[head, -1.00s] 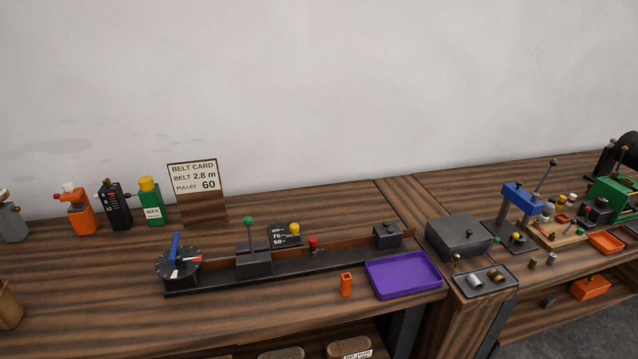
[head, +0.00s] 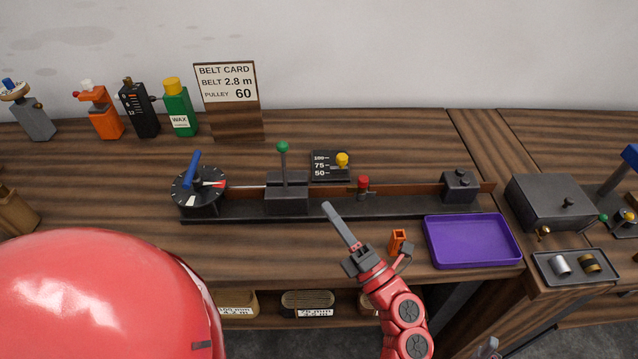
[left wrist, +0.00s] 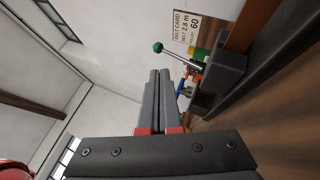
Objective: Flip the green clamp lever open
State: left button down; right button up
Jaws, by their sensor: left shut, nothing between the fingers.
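The green clamp lever (head: 283,162) is a thin upright metal rod with a green ball on top. It rises from a dark clamp block (head: 287,196) on the long black rail of the belt rig. The lever also shows in the left wrist view (left wrist: 180,55), with its green ball at the upper left end. My left gripper (head: 336,218) is in front of the rail, right of and nearer than the clamp block, apart from the lever. Its grey fingers (left wrist: 160,92) are shut with nothing between them.
A dial with a blue handle (head: 194,172) sits at the rail's left end. A red knob (head: 363,184) and a yellow knob (head: 342,159) stand right of the lever. An orange holder (head: 397,240) and a purple tray (head: 472,262) lie right of my gripper.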

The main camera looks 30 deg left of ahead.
pick_arm(q)
jog(key=p, duration=0.4)
send_near(286, 151)
jog(key=x, duration=0.5)
jog(key=shift+a+r, duration=0.15)
jog(key=shift+a, duration=0.05)
jog(key=shift+w+a+r, duration=0.1)
jog(key=shift+w+a, duration=0.3)
jog(key=shift+a, duration=0.3)
jog(key=w+m+h+p, duration=0.1)
jog(key=p, duration=0.1)
jog(key=w+a+m+h+p, duration=0.1)
jog(key=shift+p, duration=0.35)
